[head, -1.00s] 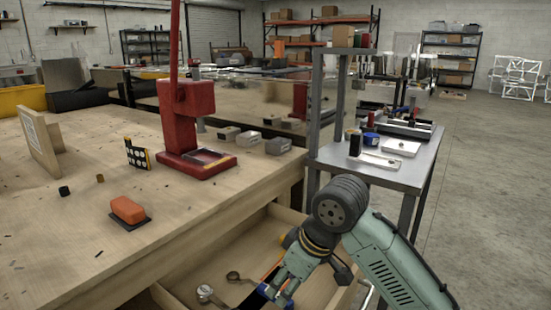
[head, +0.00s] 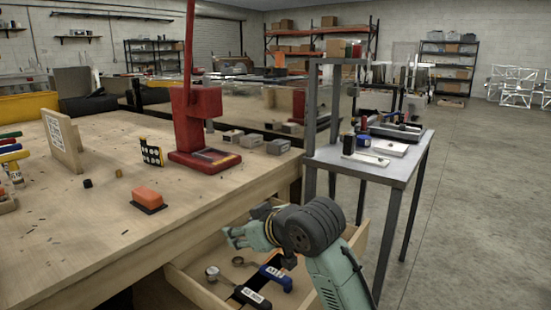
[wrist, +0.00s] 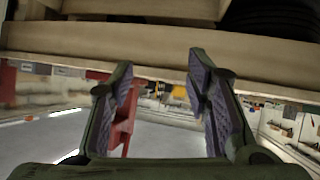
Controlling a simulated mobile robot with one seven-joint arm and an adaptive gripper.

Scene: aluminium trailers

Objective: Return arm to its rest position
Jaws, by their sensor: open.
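My gripper (head: 236,236) is above the open wooden drawer (head: 185,283) in the head view, beside the workbench's front edge. In the wrist view my gripper (wrist: 165,95) shows two fingers spread apart with nothing between them. The fingers point toward a pale wooden edge (wrist: 110,38). In the drawer lie a tool with a blue handle (head: 276,277) and a tool with a dark, labelled handle (head: 252,297), both with round metal heads. My forearm hides part of the drawer's right side.
The workbench (head: 110,225) carries a red press (head: 195,130), an orange block on a dark pad (head: 147,198) and several small grey blocks (head: 251,141). A grey metal table (head: 400,172) with parts stands at the right. Open concrete floor (head: 470,200) lies beyond it.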

